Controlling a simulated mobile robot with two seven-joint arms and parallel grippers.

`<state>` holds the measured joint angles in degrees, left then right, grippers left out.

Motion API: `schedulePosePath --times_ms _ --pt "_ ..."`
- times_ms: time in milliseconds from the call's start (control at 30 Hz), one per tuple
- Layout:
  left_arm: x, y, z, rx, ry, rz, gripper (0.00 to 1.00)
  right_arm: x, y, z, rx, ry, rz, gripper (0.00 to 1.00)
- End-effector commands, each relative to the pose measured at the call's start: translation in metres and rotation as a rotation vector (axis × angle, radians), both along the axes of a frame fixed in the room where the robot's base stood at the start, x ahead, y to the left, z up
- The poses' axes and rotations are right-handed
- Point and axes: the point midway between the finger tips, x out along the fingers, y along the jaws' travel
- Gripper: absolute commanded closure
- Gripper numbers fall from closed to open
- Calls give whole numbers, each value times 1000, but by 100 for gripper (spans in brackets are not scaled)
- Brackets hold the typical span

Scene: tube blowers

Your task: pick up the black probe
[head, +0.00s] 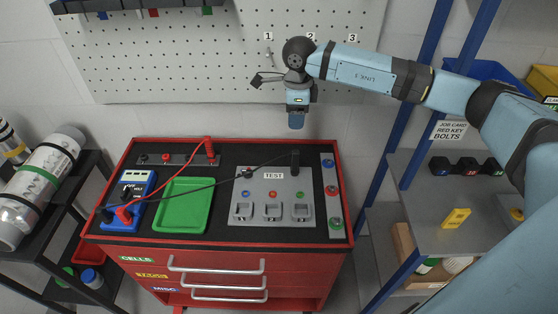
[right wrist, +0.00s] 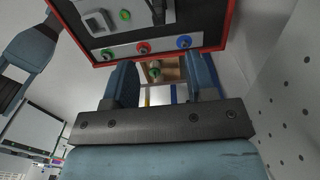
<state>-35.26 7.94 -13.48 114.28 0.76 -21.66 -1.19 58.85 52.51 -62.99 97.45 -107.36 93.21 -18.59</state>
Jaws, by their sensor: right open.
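The black probe (head: 295,161) stands upright at the top right of the grey TEST panel (head: 254,216). Its black lead runs left to the blue multimeter (head: 133,198). A dark shape (right wrist: 158,12), probably the probe, is cut by the top edge of the right wrist view. My right gripper (head: 296,121) points down above and behind the probe in the head view, apart from it. Its two blue fingers (right wrist: 164,84) are spread with nothing held between them. My left gripper is not in the head view.
The red probe (head: 210,149) stands at the back of the cart's black top, left of the panel. A green tray (head: 183,205) lies beside the meter. A strip of coloured jacks (head: 332,205) lines the right edge. A pegboard (head: 200,60) stands behind; shelves flank both sides.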

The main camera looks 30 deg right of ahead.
Motion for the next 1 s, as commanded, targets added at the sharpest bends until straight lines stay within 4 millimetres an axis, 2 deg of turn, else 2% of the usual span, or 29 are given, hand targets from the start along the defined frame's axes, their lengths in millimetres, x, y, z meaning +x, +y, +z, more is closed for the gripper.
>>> schedulePosePath --times_ms 133,400,667,1000 --pt "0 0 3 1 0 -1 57 0 -5 -15 -20 3 -2 49" --pt "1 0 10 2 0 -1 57 0 -3 -66 -16 2 -2 49" --pt "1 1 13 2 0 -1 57 -1 -3 -87 -14 -1 -2 49" --pt "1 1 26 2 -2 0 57 -7 -3 -131 -14 -1 -2 49"
